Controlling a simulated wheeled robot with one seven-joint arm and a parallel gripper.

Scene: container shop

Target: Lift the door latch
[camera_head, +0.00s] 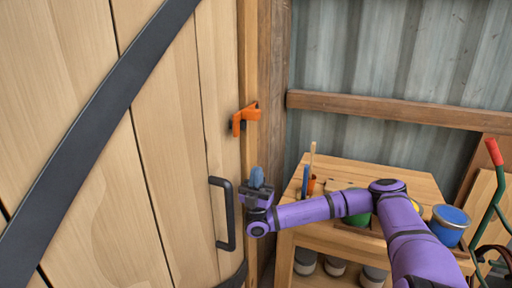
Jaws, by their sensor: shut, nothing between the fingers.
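The door latch (244,118) is a small orange piece at the right edge of the wooden door (165,130), by the door frame. My gripper (257,178) has pale blue fingers that point up and are shut with nothing between them. It is below the latch and apart from it, in front of the door frame. My purple arm reaches to it from the lower right. A black door handle (228,212) is just left of my gripper.
Several pots sit beneath. A red-handled green tool (493,155) leans at far right. Space around the latch is clear.

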